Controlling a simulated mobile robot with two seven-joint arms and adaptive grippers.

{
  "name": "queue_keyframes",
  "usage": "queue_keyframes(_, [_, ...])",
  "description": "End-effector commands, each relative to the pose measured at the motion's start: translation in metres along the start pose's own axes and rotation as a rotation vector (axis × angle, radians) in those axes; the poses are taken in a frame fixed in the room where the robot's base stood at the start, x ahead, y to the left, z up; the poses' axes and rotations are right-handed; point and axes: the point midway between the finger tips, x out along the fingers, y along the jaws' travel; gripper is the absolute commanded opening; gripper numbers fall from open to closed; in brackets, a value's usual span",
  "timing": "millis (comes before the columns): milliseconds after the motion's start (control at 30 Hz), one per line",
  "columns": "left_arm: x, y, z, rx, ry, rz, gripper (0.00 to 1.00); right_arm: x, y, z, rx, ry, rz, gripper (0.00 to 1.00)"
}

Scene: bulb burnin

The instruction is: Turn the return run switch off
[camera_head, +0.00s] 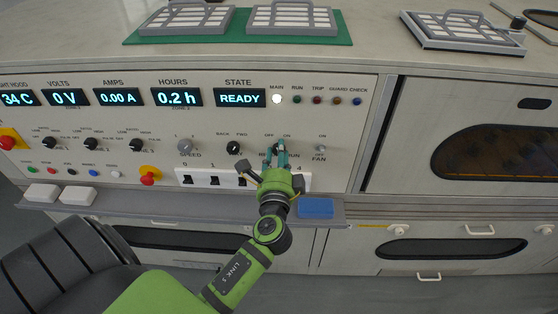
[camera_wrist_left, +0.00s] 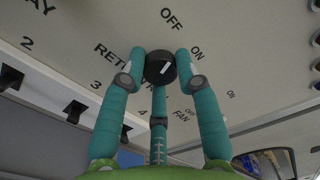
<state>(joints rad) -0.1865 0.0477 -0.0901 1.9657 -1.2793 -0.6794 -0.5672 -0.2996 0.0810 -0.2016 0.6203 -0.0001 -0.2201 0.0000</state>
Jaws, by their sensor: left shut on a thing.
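The return run switch (camera_wrist_left: 158,66) is a round black knob with a white pointer mark, on the pale panel. In the left wrist view, its pointer slants toward the printed ON rather than OFF. My left gripper (camera_wrist_left: 158,80) has its teal fingers closed around the knob, touching its sides. In the head view, my left gripper (camera_head: 281,152) reaches up to the panel below the OFF and ON labels and hides most of the knob and the RETURN RUN label. My right gripper is in neither view.
The fan switch (camera_head: 319,149) is close on the right, and the back/forward knob (camera_head: 234,147) on the left. Numbered rocker switches (camera_head: 214,180) sit below left. A blue block (camera_head: 315,207) lies on the ledge (camera_head: 225,208). The state display (camera_head: 240,98) reads READY.

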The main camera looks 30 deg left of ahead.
Motion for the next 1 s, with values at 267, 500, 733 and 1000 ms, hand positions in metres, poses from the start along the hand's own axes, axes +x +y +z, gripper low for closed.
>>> queue_keyframes(267, [0.002,-0.001,0.004,-0.167,-0.01,-0.007,0.0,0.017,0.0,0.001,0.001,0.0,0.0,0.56])
queue_keyframes(500, [0.002,-0.002,0.004,-0.237,-0.009,-0.007,0.0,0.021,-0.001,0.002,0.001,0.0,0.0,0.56])
queue_keyframes(733, [0.002,-0.003,0.004,-0.254,-0.01,-0.007,0.0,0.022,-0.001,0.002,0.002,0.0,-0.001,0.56])
queue_keyframes(1000, [0.002,-0.003,0.004,-0.254,-0.01,-0.007,0.0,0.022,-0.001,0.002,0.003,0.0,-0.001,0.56])
